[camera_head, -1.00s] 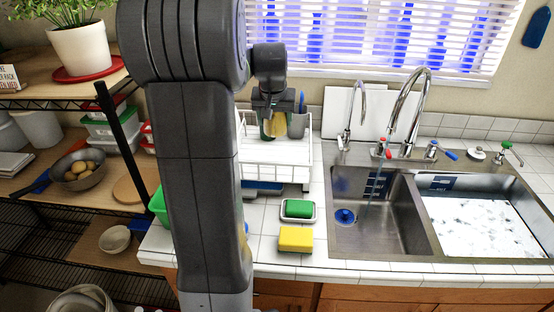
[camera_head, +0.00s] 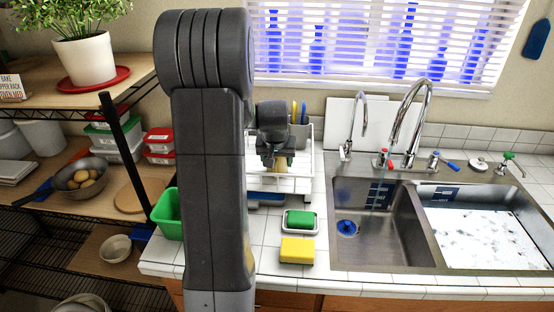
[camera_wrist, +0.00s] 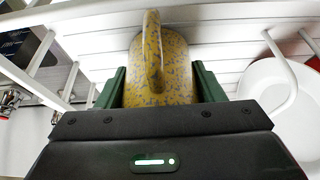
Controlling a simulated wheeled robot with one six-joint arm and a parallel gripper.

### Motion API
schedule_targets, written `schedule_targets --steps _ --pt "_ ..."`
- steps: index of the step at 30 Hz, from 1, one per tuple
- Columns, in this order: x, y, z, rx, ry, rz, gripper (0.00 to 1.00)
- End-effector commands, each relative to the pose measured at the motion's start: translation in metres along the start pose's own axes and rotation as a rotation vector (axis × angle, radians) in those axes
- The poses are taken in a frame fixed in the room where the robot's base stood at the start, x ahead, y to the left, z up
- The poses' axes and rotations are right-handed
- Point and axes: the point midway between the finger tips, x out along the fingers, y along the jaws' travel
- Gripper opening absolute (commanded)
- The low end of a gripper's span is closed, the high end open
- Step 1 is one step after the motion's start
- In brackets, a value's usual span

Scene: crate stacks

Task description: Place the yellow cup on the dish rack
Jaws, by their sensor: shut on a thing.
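The yellow cup (camera_wrist: 177,62) is speckled and shows its handle toward the camera in the wrist view. My gripper (camera_wrist: 160,88) is shut on it, with a green-padded finger on each side. In the head view my gripper (camera_head: 271,158) is low at the white dish rack (camera_head: 300,182), and only a small part of the yellow cup (camera_head: 283,163) shows. In the wrist view, white bars of the dish rack (camera_wrist: 240,22) surround the cup. I cannot tell whether the cup touches the rack floor.
A white plate (camera_wrist: 283,105) stands right of the cup. A grey utensil holder (camera_head: 301,135) is behind the rack. A green sponge (camera_head: 300,220) and yellow sponge (camera_head: 297,251) lie in front. The sink (camera_head: 385,245) is to the right; taps (camera_head: 410,125) rise behind it.

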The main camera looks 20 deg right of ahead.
Motion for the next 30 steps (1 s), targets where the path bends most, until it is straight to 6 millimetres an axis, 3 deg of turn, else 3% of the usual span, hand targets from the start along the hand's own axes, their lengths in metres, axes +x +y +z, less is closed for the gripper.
schedule_targets --steps 7,8,10,11,23,30 --pt "0.004 0.0 0.001 0.0 0.001 0.0 0.32" --pt "0.003 0.0 0.001 0.0 0.001 0.0 0.68" --pt "0.002 0.0 0.001 0.0 0.0 0.0 0.81" --pt "0.002 0.0 0.001 0.0 0.0 0.0 0.84" --pt "-0.005 0.0 -0.001 0.0 0.003 0.0 0.84" --pt "-0.046 0.0 -0.002 0.0 0.006 -0.001 0.84"
